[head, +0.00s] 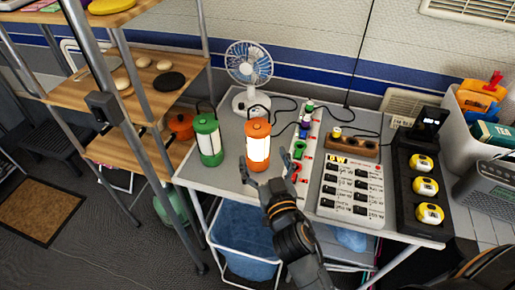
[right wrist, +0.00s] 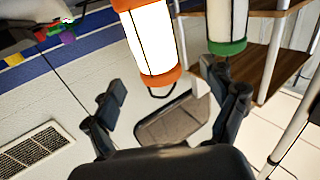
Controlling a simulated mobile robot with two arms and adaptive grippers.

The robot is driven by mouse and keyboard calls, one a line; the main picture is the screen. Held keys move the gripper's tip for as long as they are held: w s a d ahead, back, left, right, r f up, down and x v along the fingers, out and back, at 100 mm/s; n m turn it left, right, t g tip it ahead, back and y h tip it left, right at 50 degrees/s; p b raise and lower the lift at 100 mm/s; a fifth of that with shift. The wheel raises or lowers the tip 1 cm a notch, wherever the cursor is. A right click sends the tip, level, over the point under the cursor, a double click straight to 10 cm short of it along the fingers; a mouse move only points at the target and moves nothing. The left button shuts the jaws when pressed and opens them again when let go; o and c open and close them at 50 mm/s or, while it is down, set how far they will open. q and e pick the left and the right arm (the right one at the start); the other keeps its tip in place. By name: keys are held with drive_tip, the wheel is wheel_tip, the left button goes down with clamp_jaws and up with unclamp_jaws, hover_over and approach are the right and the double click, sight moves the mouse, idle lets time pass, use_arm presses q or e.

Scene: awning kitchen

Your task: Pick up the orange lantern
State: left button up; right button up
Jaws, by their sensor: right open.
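The orange lantern (head: 258,148) stands upright on the grey table, its pale body lit between orange top and base. In the right wrist view the orange lantern (right wrist: 152,40) shows upside down, its capped end and wire handle toward my gripper. My right gripper (head: 270,172) is open and empty, in front of the lantern's lower part in the head view. In the right wrist view the fingers of my right gripper (right wrist: 172,95) are spread to either side below the lantern; I cannot tell the remaining gap.
A green lantern (head: 208,140) stands close left of the orange one. A white fan (head: 249,75) is behind. A power strip (head: 303,150) with coloured plugs and a white switch panel (head: 351,190) lie to the right. A wooden shelf (head: 150,80) with metal posts stands left.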

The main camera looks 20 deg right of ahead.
sight(260, 143)
drive_tip(key=w, duration=0.2)
drive_tip(key=shift+w, duration=0.3)
drive_tip(key=shift+w+d+r+p, duration=0.1)
drive_tip(key=shift+w+d+p, duration=0.15)
drive_tip(key=shift+w+p, duration=0.5)
drive_tip(key=w, duration=0.3)
drive_tip(key=shift+w+d, duration=0.1)
drive_tip(key=shift+d, duration=0.1)
drive_tip(key=shift+w+f, duration=0.25)
drive_tip(key=shift+w, duration=0.25)
drive_tip(key=c, duration=1.7)
use_arm(q)
drive_tip(key=shift+w+d+r, duration=0.1)
drive_tip(key=shift+w+r, duration=0.95)
use_arm(e)
clamp_jaws()
drive_tip(key=shift+r, duration=0.15)
